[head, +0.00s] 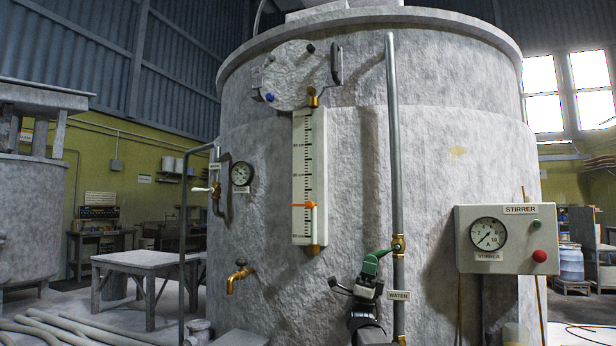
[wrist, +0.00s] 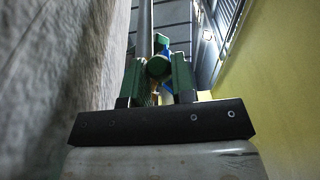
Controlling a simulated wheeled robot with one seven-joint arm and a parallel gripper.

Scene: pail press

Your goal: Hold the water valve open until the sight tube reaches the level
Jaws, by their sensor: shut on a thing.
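The water valve (head: 398,245) is a brass body on the grey vertical pipe, above a WATER label. Its green lever (head: 376,257) slants down and left from the valve. My gripper (head: 368,278) is at the lever's lower end and shut on it. In the wrist view the lever's round green end (wrist: 158,67) sits between the two fingers of my gripper (wrist: 158,82). The sight tube (head: 315,225) runs up a white scale board (head: 309,165) on the vat. An orange level marker (head: 304,205) crosses the board's lower half. The water level in the tube is too small to tell.
The rough grey vat (head: 450,130) fills the middle. A STIRRER box (head: 507,240) with a gauge and red button stands right of the pipe. A brass tap (head: 239,275), a small gauge (head: 241,174) and a table (head: 150,265) are at left. Hoses (head: 60,328) lie on the floor.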

